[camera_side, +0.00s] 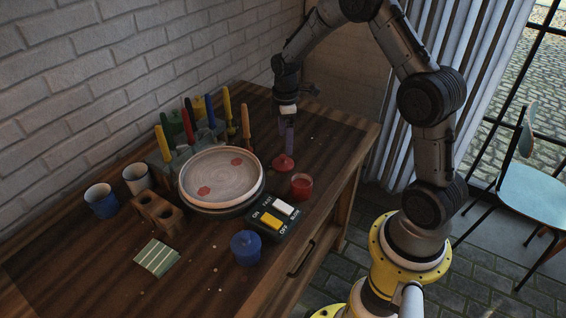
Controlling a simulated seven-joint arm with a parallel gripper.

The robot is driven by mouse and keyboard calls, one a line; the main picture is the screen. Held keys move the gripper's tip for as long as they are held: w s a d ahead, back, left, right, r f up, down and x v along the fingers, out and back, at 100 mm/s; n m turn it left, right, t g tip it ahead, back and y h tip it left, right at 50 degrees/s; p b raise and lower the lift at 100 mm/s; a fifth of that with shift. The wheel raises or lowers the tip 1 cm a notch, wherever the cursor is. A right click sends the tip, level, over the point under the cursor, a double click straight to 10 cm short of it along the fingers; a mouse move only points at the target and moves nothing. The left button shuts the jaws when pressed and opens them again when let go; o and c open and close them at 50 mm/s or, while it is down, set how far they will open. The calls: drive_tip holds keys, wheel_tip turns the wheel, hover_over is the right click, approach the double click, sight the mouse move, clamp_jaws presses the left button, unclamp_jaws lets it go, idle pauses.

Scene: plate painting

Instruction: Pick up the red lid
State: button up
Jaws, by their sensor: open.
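The red lid (283,161) lies on the wooden table, right of the round plate and just behind an open jar of red paint (301,186). It looks like a small red disc with a knob on top. My gripper (289,146) points straight down above the lid, with its fingers close over it. The fingers are open and nothing shows between them. Whether they touch the lid is too small to tell.
A plate (222,178) with red spots sits on a turntable. Several brushes (228,106) stand behind it. A switch box (272,217) and a blue lidded jar (246,247) stand in front. Two cups (101,201) (137,178), a wooden block (158,214) and a green-striped cloth (157,257) are left.

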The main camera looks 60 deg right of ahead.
sight(283, 156)
drive_tip(key=f, duration=0.7)
drive_tip(key=shift+w+a+f, duration=0.1)
drive_tip(key=shift+w+a, duration=0.05)
drive_tip(key=shift+a, duration=0.25)
drive_tip(key=c, duration=1.1)
